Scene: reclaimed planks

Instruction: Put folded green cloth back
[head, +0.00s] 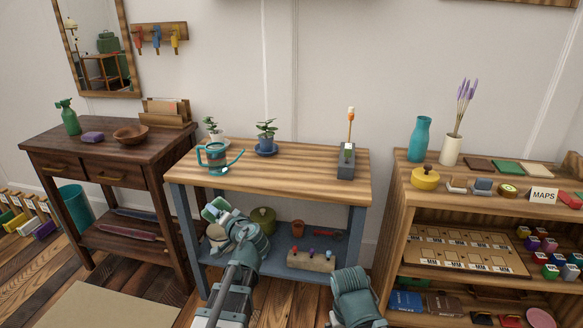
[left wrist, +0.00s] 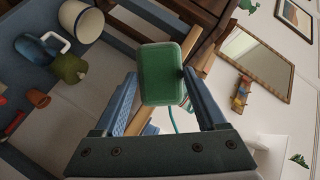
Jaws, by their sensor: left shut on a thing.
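My left gripper (head: 216,212) is shut on a green, rounded, block-like thing that looks like the folded green cloth (left wrist: 160,72). In the left wrist view it sits between the two fingers. In the head view the gripper is in front of the blue-legged workbench, below its top, and the held cloth is mostly hidden or too small to make out. My right arm shows only as a link at the bottom of the head view; its gripper is not seen.
The workbench top (head: 300,178) holds a watering can (head: 216,157), potted plants and a grey block (head: 346,163); its middle is clear. Its lower shelf holds a green pot (head: 263,220) and small tools. The right bookcase top has brown, green (head: 507,167) and cream flat pieces.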

